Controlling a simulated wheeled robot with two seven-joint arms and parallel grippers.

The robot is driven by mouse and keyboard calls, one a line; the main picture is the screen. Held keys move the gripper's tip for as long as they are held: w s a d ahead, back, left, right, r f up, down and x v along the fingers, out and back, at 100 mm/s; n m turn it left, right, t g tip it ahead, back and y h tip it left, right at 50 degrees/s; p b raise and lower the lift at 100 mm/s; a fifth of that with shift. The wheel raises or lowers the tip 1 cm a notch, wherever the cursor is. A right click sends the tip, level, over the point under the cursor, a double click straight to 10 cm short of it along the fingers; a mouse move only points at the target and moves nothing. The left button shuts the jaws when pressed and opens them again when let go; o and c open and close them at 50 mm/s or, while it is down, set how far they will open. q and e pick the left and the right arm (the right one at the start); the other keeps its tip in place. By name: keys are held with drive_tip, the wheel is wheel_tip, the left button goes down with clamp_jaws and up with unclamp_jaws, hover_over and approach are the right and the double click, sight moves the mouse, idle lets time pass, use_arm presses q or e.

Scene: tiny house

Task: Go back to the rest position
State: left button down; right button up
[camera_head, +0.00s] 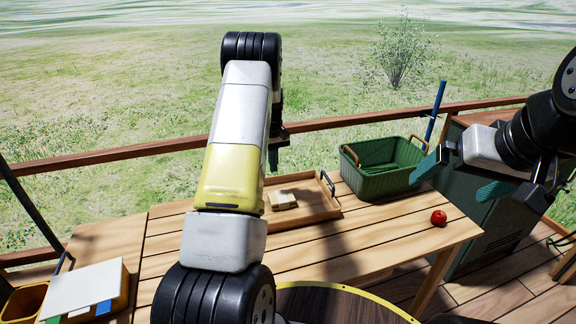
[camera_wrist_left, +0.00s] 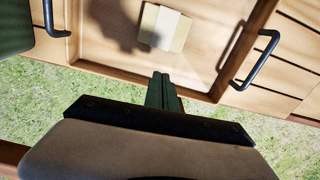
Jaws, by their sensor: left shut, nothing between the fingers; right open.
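My left arm rises through the middle of the head view and bends down beyond its elbow. My left gripper (camera_head: 273,158) is shut and empty, its green fingers pressed together above the far side of the wooden tray (camera_head: 325,208). In the left wrist view the shut fingers (camera_wrist_left: 161,90) point toward the tray (camera_wrist_left: 95,45), apart from the pale block (camera_wrist_left: 172,30) in it. My right gripper (camera_head: 458,180) is at the right of the head view, open, with its two green fingers spread and nothing between them.
A green basket (camera_head: 385,182) stands right of the tray on the wooden table (camera_head: 360,245). A red tomato (camera_head: 438,217) lies near the table's right end. A white-topped box (camera_head: 85,285) is at the left. A wooden railing (camera_head: 110,158) runs behind, with grass beyond.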

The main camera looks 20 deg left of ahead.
use_arm(q)
drive_tip(key=s+d+r+m+t, duration=0.1)
drive_tip(key=s+d+r, duration=0.25)
drive_tip(key=r, duration=0.35)
drive_tip(key=s+d+r+m+t+h, duration=0.15)
drive_tip(key=s+r, duration=0.25)
drive_tip(key=r, duration=0.4)
drive_tip(key=s+d+r+t, duration=0.1)
drive_tip(key=s+d+r, duration=0.25)
drive_tip(key=r, duration=0.35)
drive_tip(key=s+d+r+m+t, duration=0.1)
drive_tip(key=s+d, duration=0.1)
drive_tip(key=s, duration=0.6)
drive_tip(key=s+d+r+m, duration=0.2)
drive_tip(key=s, duration=0.6)
drive_tip(key=s+d+r+m+t, duration=0.1)
drive_tip(key=s+d+r+m, duration=0.1)
drive_tip(key=s, duration=0.7)
drive_tip(key=shift+d+r+t+h, duration=0.25)
drive_tip(key=shift+d+t+h, duration=0.1)
drive_tip(key=shift+d, duration=0.25)
